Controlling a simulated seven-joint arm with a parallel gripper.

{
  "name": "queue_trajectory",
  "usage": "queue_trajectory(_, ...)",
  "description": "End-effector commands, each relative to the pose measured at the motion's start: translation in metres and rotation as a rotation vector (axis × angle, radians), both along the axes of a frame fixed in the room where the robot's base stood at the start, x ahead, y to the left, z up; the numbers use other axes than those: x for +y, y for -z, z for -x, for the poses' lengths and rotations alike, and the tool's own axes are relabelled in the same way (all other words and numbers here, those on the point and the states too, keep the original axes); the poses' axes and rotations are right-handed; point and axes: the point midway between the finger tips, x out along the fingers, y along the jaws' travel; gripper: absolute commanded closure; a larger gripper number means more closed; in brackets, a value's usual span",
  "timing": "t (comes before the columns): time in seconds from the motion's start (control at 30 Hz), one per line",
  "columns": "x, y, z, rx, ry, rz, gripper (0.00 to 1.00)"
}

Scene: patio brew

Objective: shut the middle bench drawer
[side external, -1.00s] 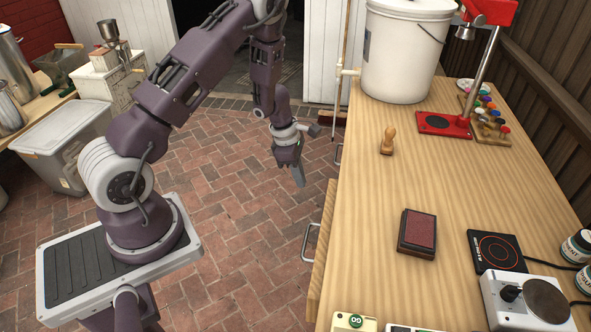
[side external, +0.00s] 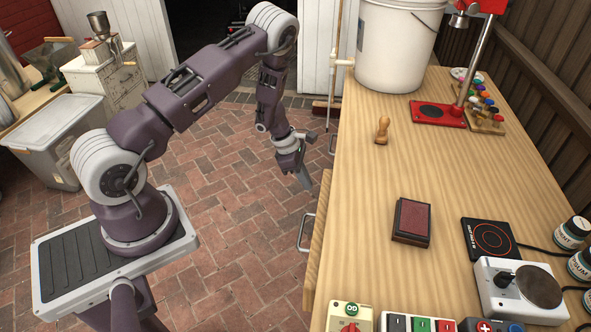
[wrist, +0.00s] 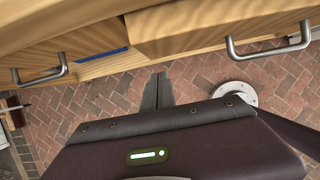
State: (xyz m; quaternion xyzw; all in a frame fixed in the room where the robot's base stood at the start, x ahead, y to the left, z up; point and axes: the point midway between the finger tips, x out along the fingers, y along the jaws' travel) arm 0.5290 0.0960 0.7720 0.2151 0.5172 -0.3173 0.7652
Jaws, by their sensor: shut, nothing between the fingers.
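The bench drawer (side external: 319,245) stands pulled out from the bench's left side in the side view, with a metal bar handle (side external: 307,232) on its front. My gripper (side external: 306,184) is shut and empty, pointing down just left of the drawer's far end, with a small gap apparent. In the wrist view, my shut fingers (wrist: 157,88) are just below the wooden drawer fronts. One handle (wrist: 268,42) is to their right and another handle (wrist: 40,70) to their left. A blue strip (wrist: 103,54) shows in a gap between the fronts. I cannot tell how far out the drawer stands.
The bench top (side external: 370,190) carries a white bucket (side external: 397,45), a wooden stamp (side external: 382,130), an ink pad (side external: 412,221) and a hot plate (side external: 515,290). Brick floor (side external: 220,230) is open left of the bench. A grey bin (side external: 55,140) stands far left.

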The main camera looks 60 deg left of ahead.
Motion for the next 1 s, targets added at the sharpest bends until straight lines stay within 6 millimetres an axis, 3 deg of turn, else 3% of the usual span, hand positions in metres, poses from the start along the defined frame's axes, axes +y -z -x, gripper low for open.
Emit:
queue_trajectory(0.2,-0.016,-0.001,-0.016,0.000,0.000,0.000,1.00)
queue_trajectory(0.57,-0.018,-0.001,-0.018,0.001,-0.001,0.000,1.00)
queue_trajectory(0.8,-0.043,0.000,-0.043,0.001,0.004,0.001,1.00)
queue_trajectory(1.0,-0.052,-0.001,-0.051,-0.001,0.000,0.002,1.00)
